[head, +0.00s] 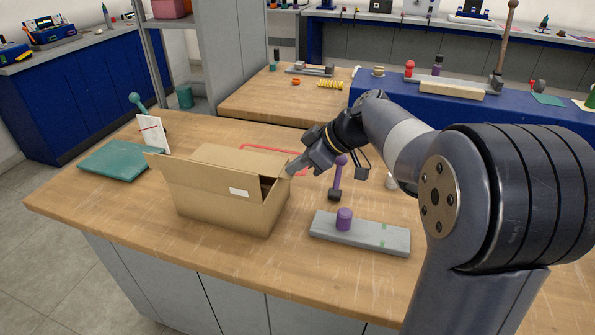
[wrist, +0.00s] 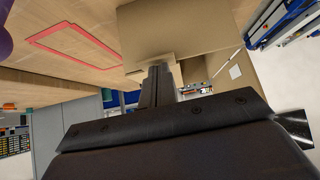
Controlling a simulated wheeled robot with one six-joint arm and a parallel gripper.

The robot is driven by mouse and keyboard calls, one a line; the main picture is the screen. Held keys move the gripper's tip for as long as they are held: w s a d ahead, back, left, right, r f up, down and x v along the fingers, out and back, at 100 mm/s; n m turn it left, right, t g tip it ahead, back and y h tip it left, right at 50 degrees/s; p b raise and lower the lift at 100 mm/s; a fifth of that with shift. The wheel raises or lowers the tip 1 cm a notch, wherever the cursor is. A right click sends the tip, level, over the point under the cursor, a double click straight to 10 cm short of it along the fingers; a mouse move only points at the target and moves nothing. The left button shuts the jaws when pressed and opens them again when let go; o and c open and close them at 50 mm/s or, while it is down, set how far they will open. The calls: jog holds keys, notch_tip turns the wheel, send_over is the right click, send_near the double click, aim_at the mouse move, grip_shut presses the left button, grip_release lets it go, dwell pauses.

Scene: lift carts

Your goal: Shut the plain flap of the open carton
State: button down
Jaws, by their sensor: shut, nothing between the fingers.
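The brown carton (head: 228,212) stands on the wooden bench at the left of the head view, a white label on its front side. A plain flap (head: 240,159) lies across part of its top, and a dark gap shows at the right end. My gripper (head: 292,170) is shut and empty, its fingertips at the carton's upper right corner. In the wrist view a plain cardboard panel (wrist: 180,28) lies just beyond the shut fingers (wrist: 157,72). I cannot tell whether the fingers touch it.
A grey board (head: 375,236) with a purple knob lies right of the carton. A purple-handled tool (head: 337,178) stands behind it. A teal folder (head: 112,160) and a white card (head: 153,133) are at the left.

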jog(key=shift+r, duration=0.1)
jog(key=p+v, duration=0.1)
jog(key=v, duration=1)
jog(key=shift+r, duration=0.6)
jog(key=shift+a, duration=0.1)
jog(key=x, duration=1.1)
jog(key=shift+f+b, duration=0.25)
jog(key=shift+b, duration=0.05)
jog(key=shift+f, duration=0.4)
